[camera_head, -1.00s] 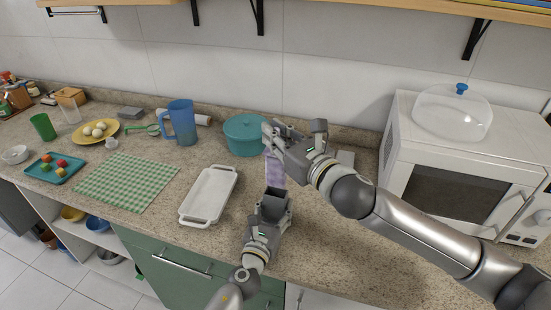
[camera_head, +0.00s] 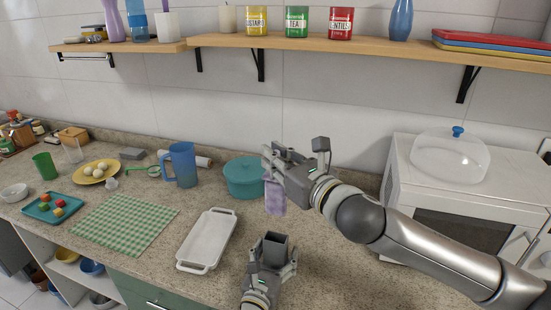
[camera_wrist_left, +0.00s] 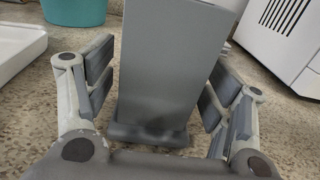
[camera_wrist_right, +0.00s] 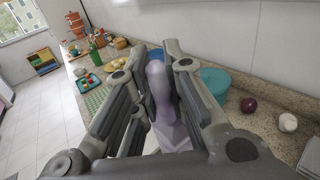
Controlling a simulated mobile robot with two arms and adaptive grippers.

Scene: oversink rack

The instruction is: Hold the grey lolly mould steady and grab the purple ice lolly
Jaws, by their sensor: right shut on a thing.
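The purple ice lolly (camera_head: 275,197) hangs from my right gripper (camera_head: 268,160), above and clear of the grey lolly mould (camera_head: 274,248). In the right wrist view the lolly (camera_wrist_right: 168,125) sits between the shut fingers (camera_wrist_right: 165,65). The mould stands upright on the counter with its dark open top showing. My left gripper (camera_head: 272,272) is low at the mould, one finger on each side. In the left wrist view the mould (camera_wrist_left: 158,70) stands between the spread fingers (camera_wrist_left: 160,95), with narrow gaps to the pads.
A white tray (camera_head: 182,266) lies left of the mould. A teal pot (camera_head: 243,180) stands behind, near the wall. A white microwave (camera_head: 400,170) with a clear dome (camera_head: 450,160) is at right. A shelf (camera_head: 370,45) runs above. The right wrist view shows a purple onion (camera_wrist_right: 248,105).

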